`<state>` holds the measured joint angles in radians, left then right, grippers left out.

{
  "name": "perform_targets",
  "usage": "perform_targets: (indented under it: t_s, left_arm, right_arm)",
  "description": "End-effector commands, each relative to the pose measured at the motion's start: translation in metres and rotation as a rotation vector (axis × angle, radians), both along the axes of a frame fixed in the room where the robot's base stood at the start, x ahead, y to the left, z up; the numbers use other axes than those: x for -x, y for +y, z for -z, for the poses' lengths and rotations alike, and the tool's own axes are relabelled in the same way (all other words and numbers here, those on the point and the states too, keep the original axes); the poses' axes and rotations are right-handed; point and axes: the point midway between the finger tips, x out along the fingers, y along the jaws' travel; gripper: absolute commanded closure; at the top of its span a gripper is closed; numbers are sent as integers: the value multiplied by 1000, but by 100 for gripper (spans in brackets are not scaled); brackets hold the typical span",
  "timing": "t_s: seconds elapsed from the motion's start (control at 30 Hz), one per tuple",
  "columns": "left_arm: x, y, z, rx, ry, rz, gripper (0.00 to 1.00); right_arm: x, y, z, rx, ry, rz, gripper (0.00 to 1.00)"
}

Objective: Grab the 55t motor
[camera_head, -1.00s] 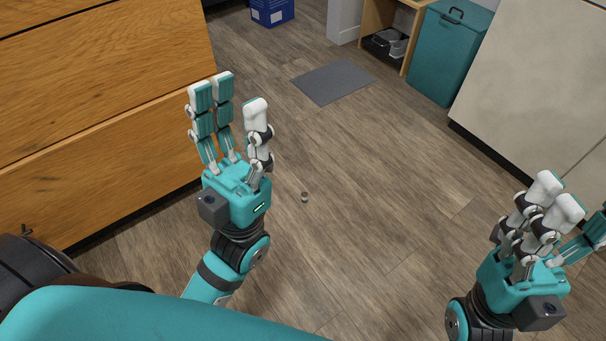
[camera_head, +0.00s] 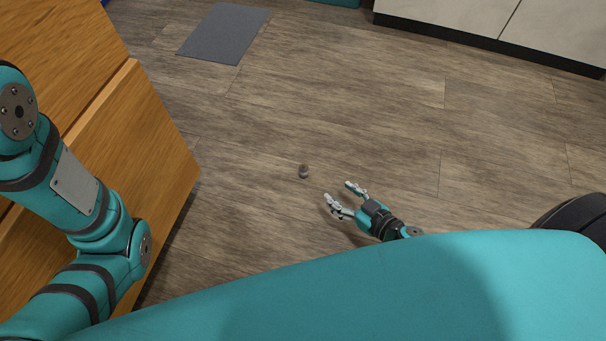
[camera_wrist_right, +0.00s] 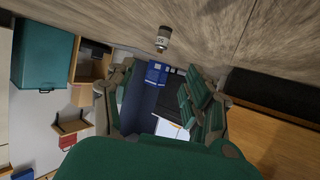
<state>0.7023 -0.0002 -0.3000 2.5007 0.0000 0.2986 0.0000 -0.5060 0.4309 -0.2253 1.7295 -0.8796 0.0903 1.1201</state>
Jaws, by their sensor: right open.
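The 55t motor (camera_head: 303,171) is a small grey and brown cylinder standing on the wood floor. It also shows in the right wrist view (camera_wrist_right: 164,39), near the top centre, with a pale label. My right gripper (camera_head: 338,191) is low near the floor, just right of the motor in the head view, with its fingers pointing left. It is open and empty. In the right wrist view its fingers (camera_wrist_right: 155,100) are spread to both sides, and the motor lies beyond them, apart from them. My left arm shows at the left of the head view; its gripper is out of sight.
A wooden cabinet (camera_head: 150,140) stands at the left. A grey mat (camera_head: 225,35) lies at the back left, and a pale cabinet with a dark base (camera_head: 480,35) is at the back right. The floor around the motor is clear. The right wrist view shows a teal bin (camera_wrist_right: 40,55).

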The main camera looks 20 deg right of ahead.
Motion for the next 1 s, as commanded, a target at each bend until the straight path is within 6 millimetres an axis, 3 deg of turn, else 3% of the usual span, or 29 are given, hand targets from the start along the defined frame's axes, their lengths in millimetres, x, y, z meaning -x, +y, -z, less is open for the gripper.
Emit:
perform_targets:
  t_s: [0.4, 0.73, 1.0]
  left_arm:
    - [0, 0, 43, 0, 1, 0, 60]
    - [0, 0, 53, 0, 0, 0, 60]
    - [0, 0, 75, -1, -1, 0, 60]
  right_arm:
    - [-78, 31, 35, 1, -8, -3, 47]
    - [-102, 43, 45, -1, -6, -2, 47]
    - [-133, 58, 59, 0, -7, -2, 47]
